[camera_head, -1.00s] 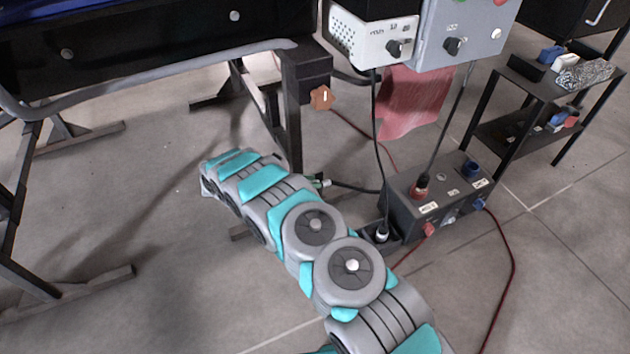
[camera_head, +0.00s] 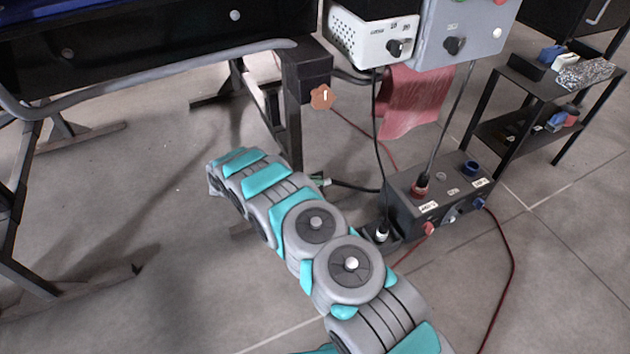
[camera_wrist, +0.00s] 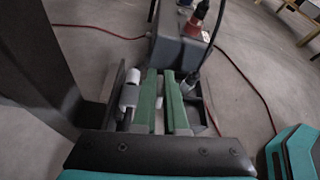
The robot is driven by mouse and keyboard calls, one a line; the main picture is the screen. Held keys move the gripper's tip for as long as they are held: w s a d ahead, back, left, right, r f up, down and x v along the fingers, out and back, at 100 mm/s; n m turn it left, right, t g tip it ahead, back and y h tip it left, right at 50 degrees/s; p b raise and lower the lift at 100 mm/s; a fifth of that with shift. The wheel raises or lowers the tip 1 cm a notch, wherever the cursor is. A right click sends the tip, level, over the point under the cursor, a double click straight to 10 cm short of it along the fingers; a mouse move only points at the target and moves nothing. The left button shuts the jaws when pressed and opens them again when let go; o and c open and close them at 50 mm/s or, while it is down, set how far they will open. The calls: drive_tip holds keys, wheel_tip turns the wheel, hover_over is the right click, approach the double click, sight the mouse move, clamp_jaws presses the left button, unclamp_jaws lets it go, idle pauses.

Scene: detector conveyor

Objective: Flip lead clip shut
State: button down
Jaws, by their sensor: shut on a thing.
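My gripper (camera_wrist: 162,85) shows its two green fingers in the wrist view, nearly together with a narrow dark gap. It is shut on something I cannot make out. I cannot clearly pick out the lead clip. A pale cylinder (camera_wrist: 131,86) shows just left of the fingers.
A dark socket box (camera_head: 440,205) with red and blue connectors stands on the floor; its end (camera_wrist: 178,48) is ahead of the fingers. The table leg (camera_head: 294,125) is close beside my arm. Red cables (camera_head: 511,265) cross the floor. A black shelf (camera_head: 545,90) stands at back right.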

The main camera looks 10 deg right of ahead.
drive_tip(key=shift+f, duration=0.1)
idle(0.4)
wheel_tip(320, 180, down, 10)
drive_tip(key=m+t+b, duration=0.8)
drive_tip(key=m+b, duration=0.7)
drive_tip(key=b, duration=0.3)
drive_tip(key=shift+s+t+b, duration=0.3)
drive_tip(key=shift+s+b, duration=0.05)
drive_tip(key=shift+s, duration=0.1)
drive_tip(key=shift+d, duration=0.1)
